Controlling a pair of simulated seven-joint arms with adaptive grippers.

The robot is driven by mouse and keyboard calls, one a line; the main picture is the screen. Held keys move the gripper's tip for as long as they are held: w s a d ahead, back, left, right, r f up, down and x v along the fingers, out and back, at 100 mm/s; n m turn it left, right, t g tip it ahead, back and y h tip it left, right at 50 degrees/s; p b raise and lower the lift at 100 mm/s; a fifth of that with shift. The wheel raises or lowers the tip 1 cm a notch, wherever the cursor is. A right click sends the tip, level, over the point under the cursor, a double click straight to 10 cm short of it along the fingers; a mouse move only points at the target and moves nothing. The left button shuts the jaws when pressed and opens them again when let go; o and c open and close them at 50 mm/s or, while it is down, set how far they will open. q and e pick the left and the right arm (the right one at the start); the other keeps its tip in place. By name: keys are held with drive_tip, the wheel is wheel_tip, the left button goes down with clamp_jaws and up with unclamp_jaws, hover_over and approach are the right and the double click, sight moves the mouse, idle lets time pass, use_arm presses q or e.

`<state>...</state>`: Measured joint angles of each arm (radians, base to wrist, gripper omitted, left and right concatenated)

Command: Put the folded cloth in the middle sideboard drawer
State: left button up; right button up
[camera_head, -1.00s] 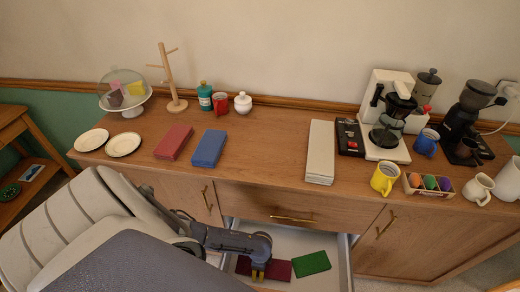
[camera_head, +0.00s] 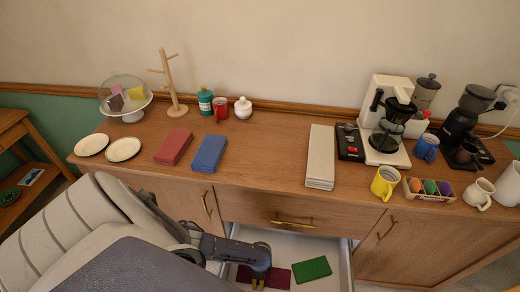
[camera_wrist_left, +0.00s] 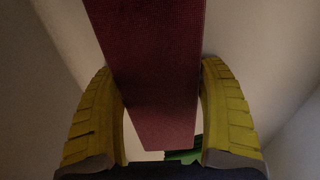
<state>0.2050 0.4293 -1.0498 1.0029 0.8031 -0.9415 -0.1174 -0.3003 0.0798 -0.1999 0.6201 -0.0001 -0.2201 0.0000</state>
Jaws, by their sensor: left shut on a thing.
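A folded dark red cloth (camera_head: 278,279) lies low inside an open sideboard drawer (camera_head: 346,268), below a shut drawer front with a brass handle. My left gripper (camera_head: 258,283) reaches down into the open drawer and is shut on this cloth. In the left wrist view the dark red cloth (camera_wrist_left: 160,80) runs between the two yellow fingers. A folded green cloth (camera_head: 312,269) lies beside it to the right, apart from the gripper. Whether the dark red cloth touches the drawer floor is hard to tell. The drawer's front is out of frame. My right gripper is not in view.
On the sideboard top lie a red block-like stack (camera_head: 173,147), a blue one (camera_head: 209,153) and a pale one (camera_head: 320,157). Plates, a cake dome, a mug tree (camera_head: 173,85), a coffee maker (camera_head: 385,125) and a yellow mug (camera_head: 385,183) stand there too.

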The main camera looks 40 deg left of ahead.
use_arm(q)
drive_tip(key=o, duration=1.3)
drive_tip(key=shift+o, duration=0.2)
drive_tip(key=shift+r, duration=0.1)
wheel_tip(320, 180, up, 12)
